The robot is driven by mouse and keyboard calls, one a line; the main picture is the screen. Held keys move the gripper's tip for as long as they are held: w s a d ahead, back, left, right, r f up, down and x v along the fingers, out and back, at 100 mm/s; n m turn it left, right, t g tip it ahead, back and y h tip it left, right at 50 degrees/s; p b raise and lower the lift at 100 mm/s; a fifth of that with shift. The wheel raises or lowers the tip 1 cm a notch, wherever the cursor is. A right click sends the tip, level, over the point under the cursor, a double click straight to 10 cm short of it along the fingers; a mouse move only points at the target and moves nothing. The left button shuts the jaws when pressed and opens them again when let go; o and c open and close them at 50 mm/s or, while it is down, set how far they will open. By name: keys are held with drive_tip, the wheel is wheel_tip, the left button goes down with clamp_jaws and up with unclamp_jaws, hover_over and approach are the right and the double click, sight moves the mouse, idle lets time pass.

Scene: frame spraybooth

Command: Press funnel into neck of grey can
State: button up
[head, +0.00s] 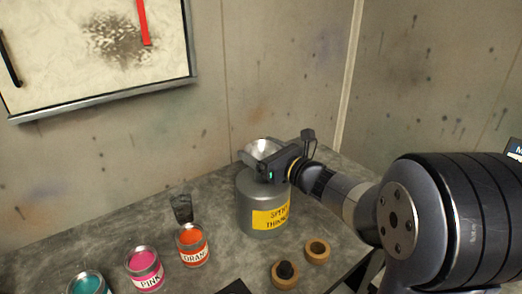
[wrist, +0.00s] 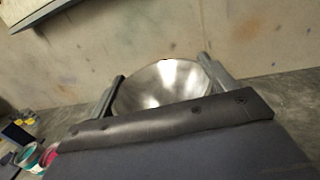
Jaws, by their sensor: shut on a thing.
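The grey can (head: 254,207) with a yellow label stands upright on the bench in the head view. A shiny metal funnel (head: 259,147) is at the top of the can. Its wide bowl also shows in the wrist view (wrist: 160,85), between the two fingers. My gripper (head: 264,160) is shut on the funnel, above the can's top. The funnel's spout and the can's neck are hidden behind the gripper and bowl, so I cannot tell whether the spout is inside the neck.
On the bench (head: 120,245) stand an orange tin (head: 192,246), a pink tin (head: 145,270), a teal tin (head: 88,284) and a dark glass (head: 182,208). Two wooden rings (head: 317,251) (head: 285,275) lie in front of the can. Walls close off the back.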

drive_tip(key=shift+f+b, duration=0.55)
drive_tip(key=shift+f, duration=0.05)
drive_tip(key=o, duration=1)
drive_tip(key=shift+c, duration=0.2)
drive_tip(key=v, duration=1)
drive_tip(key=shift+s+d+b, duration=0.25)
drive_tip(key=shift+s+b, duration=0.05)
drive_tip(key=shift+b, duration=0.15)
drive_tip(key=p+x, duration=0.1)
drive_tip(key=x, duration=0.9)
drive_tip(key=shift+w+a+r, duration=0.1)
drive_tip(key=shift+w+a, duration=0.15)
drive_tip(key=shift+w+r+p, duration=0.1)
drive_tip(key=shift+r+p, duration=0.1)
drive_tip(key=shift+p, duration=0.1)
drive_tip(key=shift+r, duration=0.15)
